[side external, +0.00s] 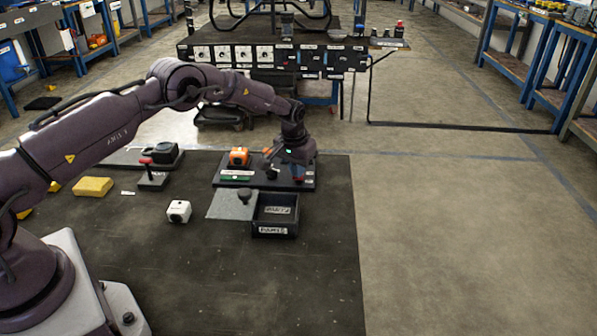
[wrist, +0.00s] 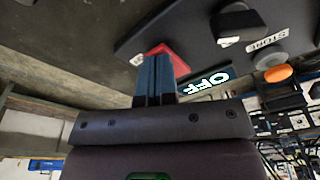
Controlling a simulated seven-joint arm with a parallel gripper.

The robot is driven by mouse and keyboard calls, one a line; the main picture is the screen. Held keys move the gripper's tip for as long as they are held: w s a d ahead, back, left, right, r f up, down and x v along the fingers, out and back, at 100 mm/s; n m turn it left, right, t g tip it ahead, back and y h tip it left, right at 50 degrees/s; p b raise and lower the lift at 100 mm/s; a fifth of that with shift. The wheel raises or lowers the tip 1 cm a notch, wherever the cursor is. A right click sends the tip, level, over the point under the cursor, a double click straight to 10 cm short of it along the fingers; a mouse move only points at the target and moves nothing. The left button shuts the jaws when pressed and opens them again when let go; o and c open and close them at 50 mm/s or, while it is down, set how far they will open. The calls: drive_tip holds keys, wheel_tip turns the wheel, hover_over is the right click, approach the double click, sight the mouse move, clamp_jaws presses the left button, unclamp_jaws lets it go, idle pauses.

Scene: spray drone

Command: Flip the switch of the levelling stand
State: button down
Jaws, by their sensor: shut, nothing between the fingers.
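My gripper (side external: 298,174) points down at the right end of a dark base plate (side external: 228,180) in the side view. In the wrist view its two blue fingers (wrist: 155,62) are pressed together with nothing between them. A red part (wrist: 170,58) on a dark panel (wrist: 190,32) lies right at the fingertips; I cannot tell whether they touch. It may be the switch, and its position is mostly hidden by the fingers. A lit OFF sign (wrist: 208,83) is beside it. The side view shows an orange unit (side external: 238,157) and a green strip (side external: 236,177) on the plate.
A black open box (side external: 275,230) labelled PARTS and a grey plate with a knob (side external: 232,206) stand in front. The dark mat's right front is clear.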

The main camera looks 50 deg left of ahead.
drive_tip(key=shift+r, duration=3.45)
drive_tip(key=shift+s+f, duration=0.25)
drive_tip(key=shift+f, duration=0.05)
drive_tip(key=s+d+r+m+t, duration=0.1)
drive_tip(key=s+d+r, duration=0.2)
drive_tip(key=s+r, duration=0.5)
drive_tip(key=s+d+r+m+t, duration=0.1)
drive_tip(key=s+d+r, duration=0.3)
drive_tip(key=s+r, duration=0.5)
drive_tip(key=s+d+r+m+t, duration=0.1)
drive_tip(key=s+d+r, duration=0.2)
drive_tip(key=s+r, duration=0.5)
drive_tip(key=shift+s+d+r+t, duration=0.3)
drive_tip(key=shift+s+t, duration=0.1)
drive_tip(key=shift+s, duration=5.9)
